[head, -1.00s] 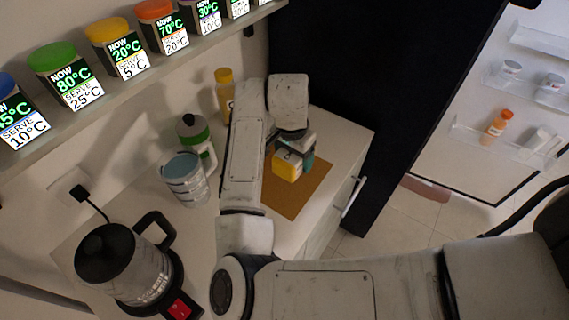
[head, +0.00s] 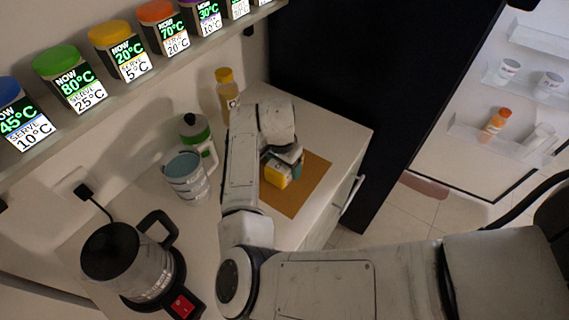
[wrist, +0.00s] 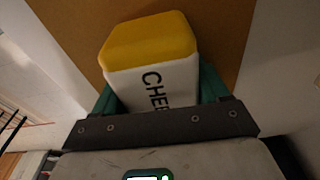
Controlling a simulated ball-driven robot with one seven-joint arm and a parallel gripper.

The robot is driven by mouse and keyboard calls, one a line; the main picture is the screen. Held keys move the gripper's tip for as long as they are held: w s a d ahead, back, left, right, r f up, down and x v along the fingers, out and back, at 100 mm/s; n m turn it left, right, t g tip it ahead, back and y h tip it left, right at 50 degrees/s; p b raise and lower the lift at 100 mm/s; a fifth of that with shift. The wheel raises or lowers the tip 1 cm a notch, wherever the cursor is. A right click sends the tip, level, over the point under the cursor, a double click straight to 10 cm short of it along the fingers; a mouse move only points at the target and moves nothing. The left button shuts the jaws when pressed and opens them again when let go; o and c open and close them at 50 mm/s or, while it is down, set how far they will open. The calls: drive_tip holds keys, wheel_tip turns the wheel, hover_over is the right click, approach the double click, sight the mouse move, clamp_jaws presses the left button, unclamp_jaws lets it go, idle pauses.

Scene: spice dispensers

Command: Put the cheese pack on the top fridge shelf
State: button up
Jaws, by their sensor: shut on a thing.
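The cheese pack (wrist: 150,62) is a white block with a yellow end and dark lettering, part of which reads "CHEE". In the wrist view my gripper (wrist: 160,95) is shut on it, with teal fingers along both sides. In the head view the yellow end of the cheese pack (head: 275,177) shows below my gripper (head: 283,168), over the brown mat (head: 301,194). I cannot tell whether the pack touches the mat. The fridge door (head: 480,105) stands open at the right, with shelves holding jars and an orange-capped bottle. The fridge's inner shelves are hidden.
A kettle (head: 135,265), a striped mug (head: 187,181), a green-white bottle (head: 195,132) and a yellow-capped bottle (head: 226,88) stand on the counter at left. A dispenser shelf (head: 130,82) runs above. The dark fridge side (head: 370,70) borders the counter.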

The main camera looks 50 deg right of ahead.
drive_tip(key=o, duration=1.2)
drive_tip(key=shift+o, duration=0.2)
